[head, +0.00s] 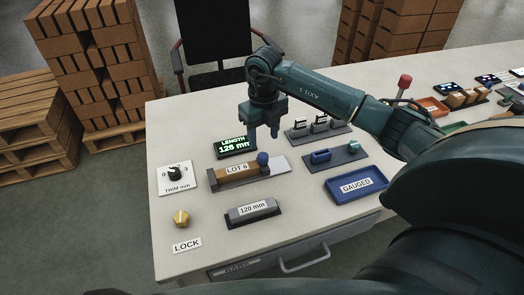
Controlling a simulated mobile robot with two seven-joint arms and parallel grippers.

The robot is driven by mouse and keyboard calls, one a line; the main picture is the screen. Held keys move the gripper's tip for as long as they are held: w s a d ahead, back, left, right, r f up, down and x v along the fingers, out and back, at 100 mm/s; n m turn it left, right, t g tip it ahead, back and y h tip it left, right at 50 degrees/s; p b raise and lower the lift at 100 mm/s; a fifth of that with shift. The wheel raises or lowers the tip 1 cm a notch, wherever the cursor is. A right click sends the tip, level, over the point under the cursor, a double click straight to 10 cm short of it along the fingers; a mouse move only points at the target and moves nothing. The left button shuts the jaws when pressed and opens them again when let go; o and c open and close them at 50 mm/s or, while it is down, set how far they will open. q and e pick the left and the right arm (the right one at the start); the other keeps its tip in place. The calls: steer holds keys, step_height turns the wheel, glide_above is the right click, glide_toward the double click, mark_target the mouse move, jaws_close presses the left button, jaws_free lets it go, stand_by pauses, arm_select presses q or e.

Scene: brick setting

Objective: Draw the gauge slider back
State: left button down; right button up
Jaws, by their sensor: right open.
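The gauge (277,166) is a pale rail on the white table with a brown brick labelled LOT 6 (226,177) lying along it. The slider's round blue knob (263,158) stands at the brick's right end. A display (235,146) behind it reads LENGTH 128 mm. My right gripper (263,133) is open with fingers pointing down, just behind and above the blue knob in the picture. It is empty and seems apart from the knob. My left gripper is not in view.
A grey 120 mm block (252,211) lies in front of the gauge. A TRIM dial (175,173) and yellow LOCK knob (181,217) are at left. A blue GAUGED tray (355,184), blue-handled fixture (321,156) and grey weights (319,124) stand at right.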

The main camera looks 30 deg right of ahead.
mark_target(263, 155)
step_height(263, 155, down, 7)
steer(key=shift+r, duration=0.1)
stand_by(0.3)
steer(key=shift+w, duration=0.1)
jaws_close()
stand_by(0.4)
